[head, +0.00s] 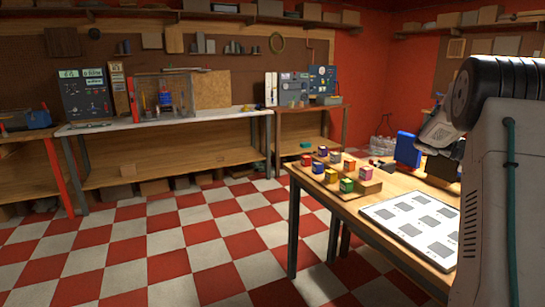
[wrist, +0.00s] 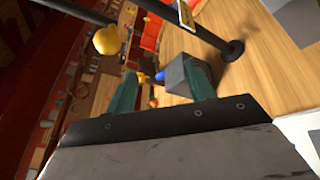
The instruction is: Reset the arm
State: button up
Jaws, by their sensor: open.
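In the wrist view my gripper (wrist: 160,70) shows as two teal fingers spread apart. A grey block (wrist: 186,77) with a blue part shows close to the right finger; I cannot tell whether they touch. No object is clearly held between the fingers. In the head view my arm rises at the right edge and bends over the wooden table (head: 395,190). Its end hangs over the far right part of this table, and the fingers cannot be made out there.
Several coloured cubes stand on a wooden board at the table's left, including a green one (head: 346,185). A white sheet with grey squares (head: 420,222) lies in front. A blue upright object (head: 407,149) stands near my arm. In the wrist view a dark post (wrist: 205,35) and yellow ball (wrist: 107,40) appear.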

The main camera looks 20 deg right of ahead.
jog(key=s+a+f+n+t+y, duration=0.1)
jog(key=s+a+f+t+y, duration=0.15)
jog(key=a, duration=0.85)
jog(key=s+a+f+t+y, duration=0.1)
jog(key=a+t, duration=0.3)
jog(key=a, duration=0.8)
jog(key=s+a+f+n+t+y, duration=0.1)
jog(key=a+f+t, duration=0.15)
jog(key=a, duration=0.85)
jog(key=s+a+n+t+y, duration=0.1)
jog(key=s+a+t, duration=0.2)
jog(key=a, duration=0.6)
jog(key=s+a+n+t+y, duration=0.1)
jog(key=s+a+t+y, duration=0.1)
jog(key=s+a, duration=0.5)
jog(key=shift+a+r+t, duration=0.35)
jog(key=shift+a+t, duration=0.25)
jog(key=shift+a, duration=0.95)
